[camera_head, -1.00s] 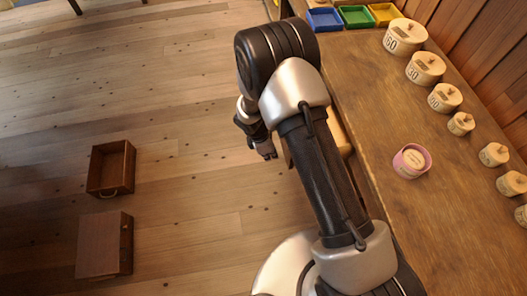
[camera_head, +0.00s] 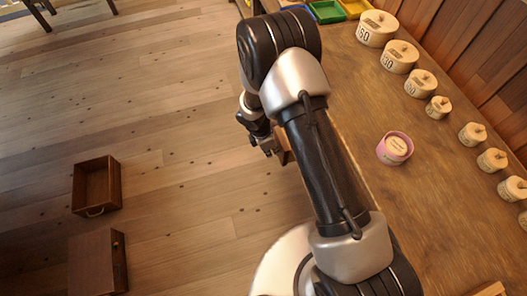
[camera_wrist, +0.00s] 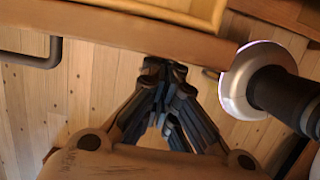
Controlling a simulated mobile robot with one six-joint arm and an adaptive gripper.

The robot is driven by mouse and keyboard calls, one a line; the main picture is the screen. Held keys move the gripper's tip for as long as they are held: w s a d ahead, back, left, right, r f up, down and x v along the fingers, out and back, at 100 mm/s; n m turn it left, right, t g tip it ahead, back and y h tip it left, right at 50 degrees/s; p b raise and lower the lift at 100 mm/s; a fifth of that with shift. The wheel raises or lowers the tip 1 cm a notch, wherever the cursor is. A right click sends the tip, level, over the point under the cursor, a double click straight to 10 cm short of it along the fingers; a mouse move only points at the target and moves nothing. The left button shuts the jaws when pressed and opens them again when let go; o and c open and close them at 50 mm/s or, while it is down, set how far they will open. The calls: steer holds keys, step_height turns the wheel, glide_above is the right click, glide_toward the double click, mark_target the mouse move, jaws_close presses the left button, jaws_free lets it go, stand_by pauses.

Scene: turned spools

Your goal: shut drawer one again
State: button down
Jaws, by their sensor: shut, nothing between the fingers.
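My gripper (camera_head: 265,143) is low beside the bench's front edge in the head view, left of it. In the wrist view its dark fingers (camera_wrist: 165,68) are together and empty. Their tips are close to a brown wooden band that looks like a drawer front (camera_wrist: 110,30); I cannot tell whether they touch it. A dark bar handle (camera_wrist: 50,62) shows at its left. A lighter wooden rim (camera_wrist: 185,12) lies beyond it.
The bench (camera_head: 362,110) carries a row of round labelled wooden lidded pots (camera_head: 376,30), a pink-rimmed pot (camera_head: 395,148) and coloured trays (camera_head: 327,12). An open wooden box (camera_head: 97,186) and a closed one (camera_head: 90,264) stand on the floor left. Floor between is clear.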

steer(key=w+d, duration=0.1)
steer(key=d, duration=0.4)
steer(key=w+d+p, duration=0.1)
steer(key=w+d, duration=0.1)
steer(key=d, duration=0.4)
steer(key=w+d+p, duration=0.1)
steer(key=d, duration=0.4)
steer(key=shift+w+d, duration=0.35)
steer(key=shift+w, duration=0.05)
